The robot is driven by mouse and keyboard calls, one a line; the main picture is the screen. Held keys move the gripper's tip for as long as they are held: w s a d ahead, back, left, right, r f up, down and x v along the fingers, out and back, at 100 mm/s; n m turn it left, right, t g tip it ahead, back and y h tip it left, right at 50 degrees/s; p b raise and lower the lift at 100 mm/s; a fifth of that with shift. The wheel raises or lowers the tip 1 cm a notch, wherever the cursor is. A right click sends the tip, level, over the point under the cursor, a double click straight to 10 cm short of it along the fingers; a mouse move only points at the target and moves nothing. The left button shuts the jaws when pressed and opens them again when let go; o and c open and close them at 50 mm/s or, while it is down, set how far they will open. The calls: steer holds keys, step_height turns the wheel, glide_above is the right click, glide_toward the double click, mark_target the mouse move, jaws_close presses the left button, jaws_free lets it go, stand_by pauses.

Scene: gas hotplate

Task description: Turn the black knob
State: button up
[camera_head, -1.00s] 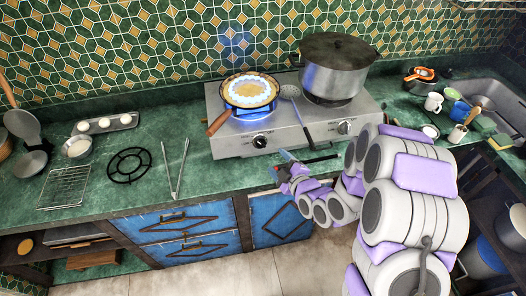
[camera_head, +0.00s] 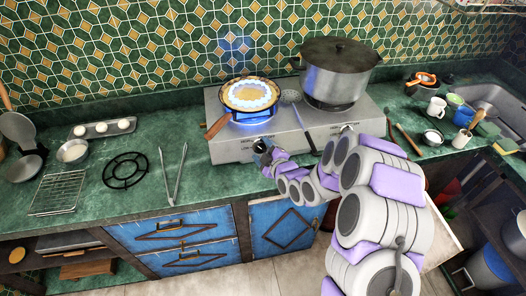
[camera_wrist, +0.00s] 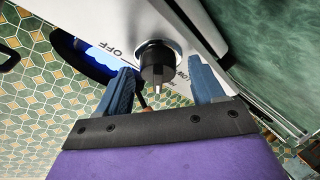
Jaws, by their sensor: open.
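The black knob (camera_wrist: 155,66) shows in the wrist view on the front panel of the silver gas hotplate, with a pale metal base ring and a light pointer mark. My gripper (camera_wrist: 160,72) is open, with one blue finger on each side of the knob and gaps between. I cannot tell how deep the fingertips reach around it. In the head view my gripper (camera_head: 263,149) is at the left side of the hotplate's front (camera_head: 232,150) and mostly covers this knob. The left burner has a blue flame under a pan (camera_head: 249,95) with a wooden handle.
A large lidded pot (camera_head: 337,75) stands on the right burner. Tongs (camera_head: 173,174) and a black trivet (camera_head: 125,169) lie on the green counter at left. Mugs (camera_head: 436,107) stand at right.

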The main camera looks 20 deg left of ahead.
steer(key=shift+c, duration=0.2)
steer(key=c, duration=1)
steer(key=shift+m, duration=0.5)
steer(key=m+t+p, duration=0.1)
steer(key=m, duration=0.1)
steer(key=m+t+p, duration=0.1)
steer(key=m, duration=0.1)
steer(key=shift+s+a+f+h, duration=0.1)
steer(key=shift+s+h, duration=0.05)
steer(key=shift+h, duration=0.25)
steer(key=shift+a+m+t+h+p, duration=0.15)
steer(key=shift+m+t+h, duration=0.3)
steer(key=shift+m, duration=1)
steer(key=shift+d+m+t+h+p, duration=0.15)
steer(key=shift+m+t+h, duration=0.3)
steer(key=shift+m, duration=1)
steer(key=shift+a, duration=0.1)
steer(key=o, duration=1)
